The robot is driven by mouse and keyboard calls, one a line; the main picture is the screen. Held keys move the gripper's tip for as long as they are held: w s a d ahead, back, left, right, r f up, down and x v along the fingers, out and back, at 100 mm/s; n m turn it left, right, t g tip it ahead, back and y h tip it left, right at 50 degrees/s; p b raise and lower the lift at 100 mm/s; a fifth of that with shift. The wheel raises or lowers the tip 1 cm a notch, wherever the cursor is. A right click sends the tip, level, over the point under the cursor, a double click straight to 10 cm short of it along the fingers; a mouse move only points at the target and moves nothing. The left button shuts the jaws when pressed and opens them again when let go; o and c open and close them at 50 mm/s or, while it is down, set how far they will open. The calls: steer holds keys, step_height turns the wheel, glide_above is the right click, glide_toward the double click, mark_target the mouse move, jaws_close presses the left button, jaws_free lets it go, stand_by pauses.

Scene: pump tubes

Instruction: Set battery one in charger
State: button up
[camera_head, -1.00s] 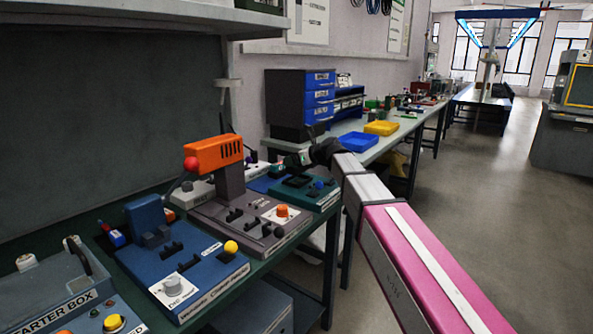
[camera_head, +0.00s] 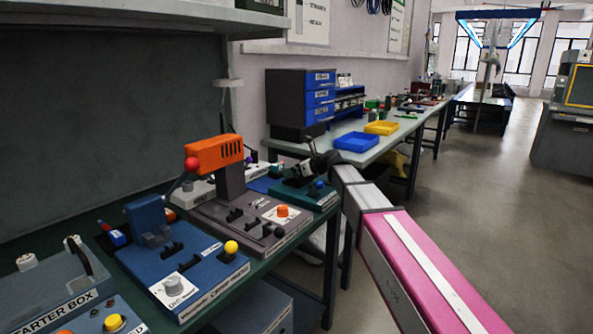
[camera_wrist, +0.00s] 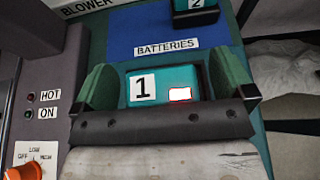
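Battery one (camera_wrist: 163,86) is a teal block with a white "1" label and a small lit red-and-white window. Battery two (camera_wrist: 195,12) stands on the blue pad (camera_wrist: 120,40) labelled BATTERIES, beyond my gripper.
Left of the charger is the grey blower station with an orange blower (camera_head: 215,152) and an orange knob (camera_wrist: 22,171). A blue station (camera_head: 185,270) is nearer. Blue (camera_head: 356,142) and yellow (camera_head: 381,128) trays lie on the bench behind.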

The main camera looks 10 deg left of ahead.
steer(key=shift+r, duration=0.1)
steer(key=shift+s+d+r, duration=0.15)
steer(key=shift+d, duration=0.1)
steer(key=v, duration=1.1)
steer(key=shift+d+r, duration=0.2)
steer(key=shift+a, duration=0.1)
